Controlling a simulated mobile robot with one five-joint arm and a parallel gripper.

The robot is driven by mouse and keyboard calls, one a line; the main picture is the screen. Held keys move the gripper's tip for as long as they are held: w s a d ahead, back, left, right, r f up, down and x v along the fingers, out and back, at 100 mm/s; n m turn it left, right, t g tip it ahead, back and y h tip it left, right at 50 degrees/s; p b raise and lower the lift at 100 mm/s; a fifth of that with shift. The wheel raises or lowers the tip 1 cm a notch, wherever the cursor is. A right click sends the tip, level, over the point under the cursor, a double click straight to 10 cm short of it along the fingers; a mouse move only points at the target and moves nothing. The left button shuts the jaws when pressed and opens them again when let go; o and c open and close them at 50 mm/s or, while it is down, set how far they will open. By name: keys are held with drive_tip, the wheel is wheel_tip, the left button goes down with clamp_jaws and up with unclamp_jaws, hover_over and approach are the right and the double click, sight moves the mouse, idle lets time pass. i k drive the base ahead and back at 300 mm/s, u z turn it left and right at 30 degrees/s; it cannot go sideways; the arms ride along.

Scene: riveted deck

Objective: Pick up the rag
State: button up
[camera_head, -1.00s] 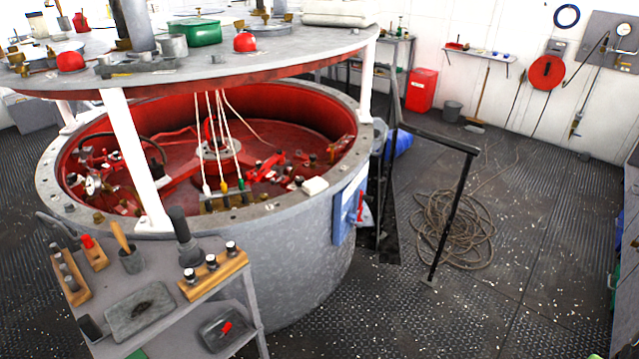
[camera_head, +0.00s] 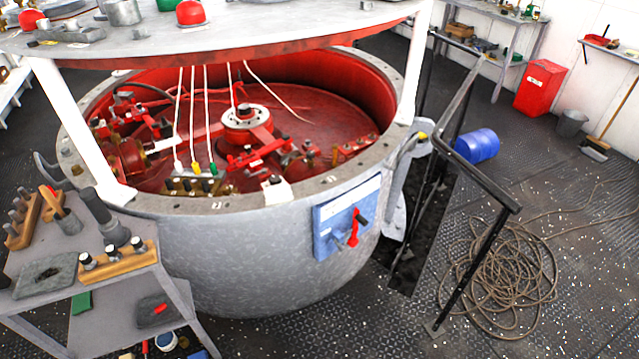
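No rag can be made out for certain in the head view. A small pale item (camera_head: 276,190) lies on the near rim of the round tank (camera_head: 240,235); whether it is cloth or a solid block I cannot tell. A dark grey tray or pad (camera_head: 45,276) lies on top of the tool cart at the lower left, with something dark on it that is too small to identify. A small red item (camera_head: 160,308) lies on a dark tray on the cart's lower shelf. My gripper is not in view.
The tool cart (camera_head: 125,288) stands against the tank's near left side. A black handrail (camera_head: 468,268) and steps stand at its right. A coiled rope (camera_head: 500,275) lies on the deck, with a blue drum (camera_head: 477,145) behind. A red bin (camera_head: 541,88) stands by the wall.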

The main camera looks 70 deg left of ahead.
sight(274, 194)
drive_tip(key=i, duration=0.55)
drive_tip(key=u, duration=0.4)
drive_tip(key=k, duration=0.2)
drive_tip(key=u, duration=3.5)
drive_tip(key=i, duration=0.65)
drive_tip(key=u, duration=0.1)
